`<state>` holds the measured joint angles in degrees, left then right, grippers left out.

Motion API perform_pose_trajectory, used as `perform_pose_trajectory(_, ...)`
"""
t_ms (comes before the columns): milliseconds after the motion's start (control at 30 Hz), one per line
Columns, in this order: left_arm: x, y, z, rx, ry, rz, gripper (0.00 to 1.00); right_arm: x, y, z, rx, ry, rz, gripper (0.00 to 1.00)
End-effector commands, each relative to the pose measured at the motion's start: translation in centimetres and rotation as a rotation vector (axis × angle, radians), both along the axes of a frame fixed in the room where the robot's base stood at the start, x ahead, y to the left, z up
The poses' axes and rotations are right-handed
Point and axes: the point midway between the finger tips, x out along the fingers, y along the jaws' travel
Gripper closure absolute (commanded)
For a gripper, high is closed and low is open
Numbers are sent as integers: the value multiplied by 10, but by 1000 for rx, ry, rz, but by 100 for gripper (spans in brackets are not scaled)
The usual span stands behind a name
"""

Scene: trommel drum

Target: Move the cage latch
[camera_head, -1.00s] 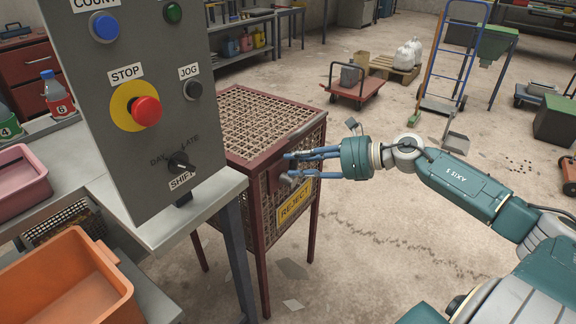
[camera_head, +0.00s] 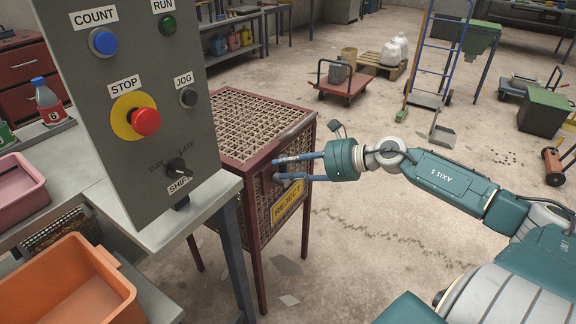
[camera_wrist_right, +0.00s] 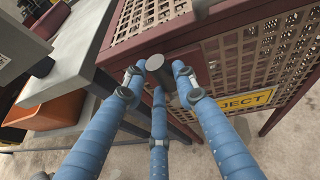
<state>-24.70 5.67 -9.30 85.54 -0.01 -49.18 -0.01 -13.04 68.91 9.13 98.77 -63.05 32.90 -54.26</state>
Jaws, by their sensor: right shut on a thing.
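The cage (camera_head: 236,122) is a dark red frame with tan mesh and a yellow REJECT sign (camera_head: 287,206) on its front. My right gripper (camera_head: 276,170) is at the upper front of the cage, its blue fingers pointing left. In the right wrist view the cage latch (camera_wrist_right: 155,62) shows as a grey round-ended knob, with a grey bar behind it near the red frame. The blue fingers (camera_wrist_right: 158,80) surround the knob and are shut on it. The fingers hide part of the latch. My left gripper is not in view.
A grey control panel (camera_head: 150,60) stands on a bench just left of the cage. An orange bin (camera_head: 75,285) and a pink bin (camera_head: 20,185) are at the left. A red cart (camera_head: 345,88) and a blue hand truck (camera_head: 430,50) stand behind.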

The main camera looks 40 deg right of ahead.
Motion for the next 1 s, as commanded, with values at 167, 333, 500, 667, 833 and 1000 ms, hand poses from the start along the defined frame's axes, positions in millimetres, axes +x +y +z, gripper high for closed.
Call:
perform_pose_trajectory(167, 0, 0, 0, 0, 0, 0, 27, 0, 0, 0, -10, -4, 3, 52)
perform_pose_trajectory(333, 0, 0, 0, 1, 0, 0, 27, 0, 0, 0, -7, -2, 3, 52)
perform_pose_trajectory(500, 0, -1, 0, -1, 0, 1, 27, -2, -1, 0, -4, 0, 2, 52)
perform_pose_trajectory(667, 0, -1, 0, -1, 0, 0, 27, -11, -6, 3, -2, 1, 0, 52)
perform_pose_trajectory(833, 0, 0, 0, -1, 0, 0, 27, -28, -16, 11, -4, 2, 1, 52)
perform_pose_trajectory(1000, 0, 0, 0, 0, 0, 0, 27, -49, -29, 22, -3, 1, 0, 52)
